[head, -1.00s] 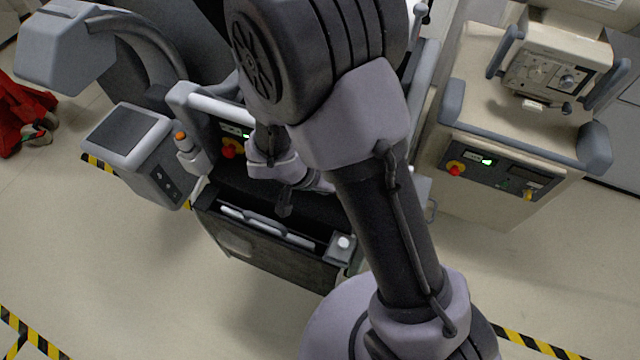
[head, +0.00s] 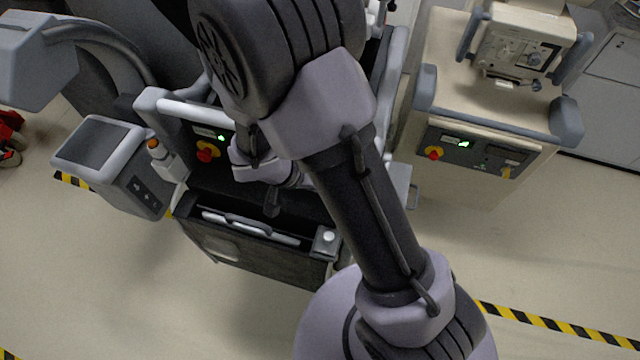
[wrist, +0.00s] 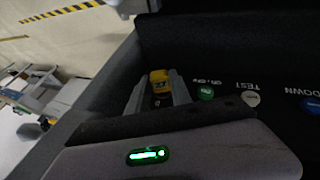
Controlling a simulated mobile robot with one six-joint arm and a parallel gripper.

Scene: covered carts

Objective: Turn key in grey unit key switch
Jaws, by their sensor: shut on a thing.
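The grey unit is the cart with a light grey frame (head: 152,103) and dark panel, in the middle of the head view. In the wrist view a yellow key (wrist: 159,77) with dark marks stands at its panel (wrist: 225,70), beside a row of round buttons. My gripper (wrist: 157,84) has one finger on each side of the key and is shut on it. The switch under the key is mostly hidden, so its turn angle cannot be told. In the head view my arm covers the key and the fingertips.
A red emergency knob (head: 207,152) sits on the grey unit, left of my wrist. A screen box (head: 100,143) juts out at its left. A cream cart (head: 470,185) with its own red knob and yellow key stands at right. Clear floor (head: 120,270) lies in front.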

